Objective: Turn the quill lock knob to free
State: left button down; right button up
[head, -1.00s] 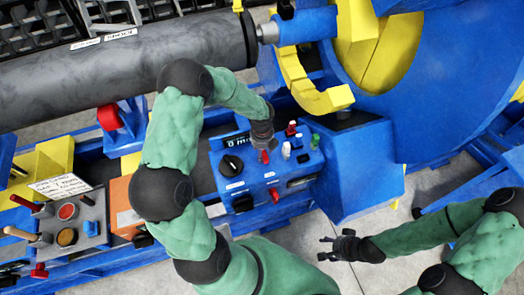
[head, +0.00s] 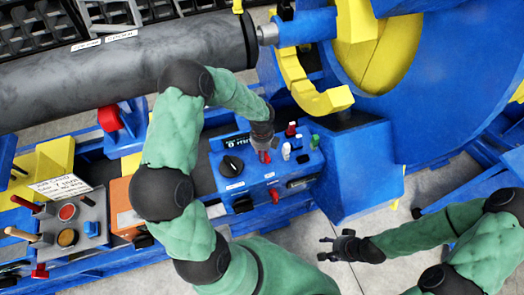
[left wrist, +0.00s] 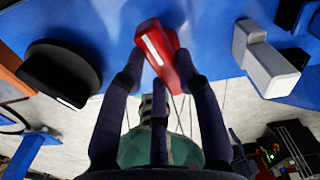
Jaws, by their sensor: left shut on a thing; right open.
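A red knob with a white stripe sits on the blue control box (head: 225,188). It shows large in the left wrist view (left wrist: 160,50), tilted from upright, and small in the head view (head: 265,158). My left gripper (head: 263,146) reaches down on it from above, with its fingers (left wrist: 160,78) closed on both sides of the knob. I take this to be the quill lock knob; its label cannot be read. My right gripper (head: 335,247) is open and empty, low at the right, away from the box.
A black knob (head: 231,166) stands left of the red one, and a white switch (head: 286,151) stands right of it. A red handle (head: 299,183) is on the box front. A grey pipe (head: 120,70) and yellow jaw (head: 320,98) lie behind. Open floor is around my right gripper.

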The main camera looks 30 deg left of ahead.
pick_arm(q)
jog(key=n, duration=0.3)
jog(key=shift+d+n, duration=0.1)
jog(key=shift+n, duration=0.3)
jog(key=n, duration=0.3)
jog(key=shift+d+n, duration=0.1)
jog(key=shift+n, duration=0.2)
jog(key=n+b, duration=0.1)
jog(key=n, duration=0.2)
jog(key=shift+d+n, duration=0.1)
jog(key=shift+n, duration=0.2)
jog(key=shift+w+d+n+b, duration=0.1)
jog(key=shift+n+b, duration=0.5)
jog(key=shift+n, duration=1.5)
jog(key=c, duration=0.9)
grip_release()
jog(key=shift+r, duration=0.1)
